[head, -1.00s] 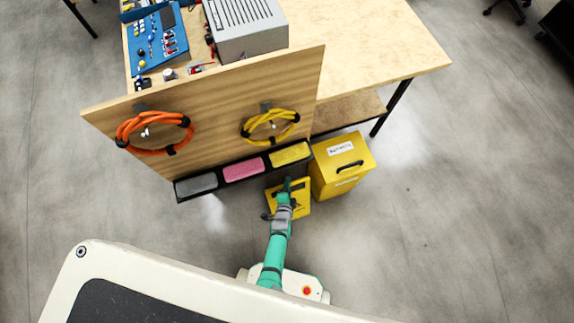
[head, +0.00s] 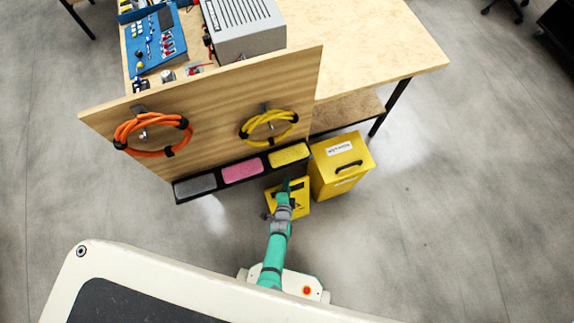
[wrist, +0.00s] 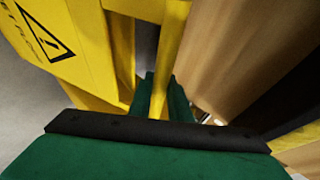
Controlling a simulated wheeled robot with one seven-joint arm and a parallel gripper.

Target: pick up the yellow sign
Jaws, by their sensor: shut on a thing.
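The yellow sign (head: 299,206) stands on the floor below the wooden panel, just left of a yellow box. In the wrist view the sign (wrist: 88,60) fills the upper left, with a black warning triangle on its face. My gripper (head: 287,185) reaches the top of the sign in the head view, and my arm covers part of it. In the wrist view my green gripper fingers (wrist: 160,98) are shut on a narrow yellow bar of the sign. The sign's lower edge is hidden there.
A yellow box (head: 330,181) with a black handle stands close on the right. The wooden panel (head: 215,115) holds orange and yellow cable coils. A black tray (head: 206,194) with grey, pink and yellow blocks runs along its base. Open floor (head: 440,230) lies right.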

